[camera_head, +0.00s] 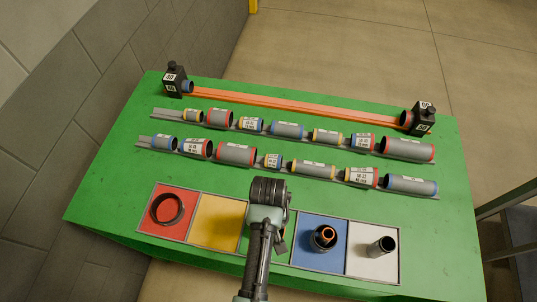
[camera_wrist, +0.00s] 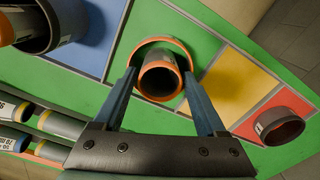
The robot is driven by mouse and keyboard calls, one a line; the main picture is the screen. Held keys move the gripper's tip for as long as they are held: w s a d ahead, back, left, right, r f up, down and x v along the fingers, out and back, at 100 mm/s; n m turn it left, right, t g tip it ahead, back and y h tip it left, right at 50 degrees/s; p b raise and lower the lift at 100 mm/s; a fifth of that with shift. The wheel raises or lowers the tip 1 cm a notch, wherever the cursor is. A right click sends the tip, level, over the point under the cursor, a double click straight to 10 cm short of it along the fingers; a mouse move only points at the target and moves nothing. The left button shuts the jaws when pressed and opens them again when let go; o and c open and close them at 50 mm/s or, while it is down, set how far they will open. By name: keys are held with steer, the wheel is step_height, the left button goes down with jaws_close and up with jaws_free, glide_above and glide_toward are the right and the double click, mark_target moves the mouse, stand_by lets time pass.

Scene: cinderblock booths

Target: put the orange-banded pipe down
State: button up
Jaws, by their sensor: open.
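My gripper (camera_wrist: 160,76) points down over the green compartment, its two blue fingers apart. An orange-banded pipe (camera_wrist: 159,80) stands end-up between the fingertips, inside or in front of a wider orange-rimmed ring (camera_wrist: 182,48). I cannot tell whether the fingers touch the pipe. In the head view my gripper (camera_head: 268,192) covers most of the green compartment and hides this pipe. Another narrow orange-rimmed pipe (camera_head: 325,233) stands in a dark ring in the blue compartment (camera_head: 306,257).
The red compartment (camera_head: 149,225) holds a dark ring (camera_head: 167,209). The yellow compartment (camera_head: 215,222) is empty. The white compartment (camera_head: 361,270) holds a grey pipe (camera_head: 381,246). Behind lie two rows of pipes on rails and an orange bar (camera_head: 300,105) between black blocks.

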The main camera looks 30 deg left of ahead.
step_height(320, 180, up, 12)
steer(key=shift+b, duration=0.3)
steer(key=w+r+m+t+y, duration=0.2)
steer(key=w+r+t, duration=0.5)
steer(key=w+r, duration=0.7)
steer(key=w+d+r+m+t, duration=0.1)
steer(key=w+d+r+t, duration=0.15)
steer(key=r, duration=0.55)
steer(key=w+d+r+m+t, duration=0.1)
steer(key=w+r+t, duration=0.25)
steer(key=r, duration=0.45)
steer(key=s+d+r+m+t, duration=0.1)
steer(key=d+r+t, duration=0.15)
steer(key=r, duration=0.55)
steer(key=s+d+r+t, duration=0.15)
steer(key=r+t, duration=0.25)
steer(key=r, duration=0.4)
steer(key=s+d+r+m+t+h, duration=0.1)
steer(key=s+d+r+t, duration=0.1)
steer(key=s+r+t, duration=0.2)
steer(key=s+d+r+m+t+h, duration=0.1)
steer(key=s+r+t, duration=0.3)
steer(key=s+r, duration=0.4)
step_height(320, 180, up, 5)
steer(key=shift+d+r+m, duration=0.1)
steer(key=shift+d+m, duration=0.3)
steer(key=shift+d, duration=0.05)
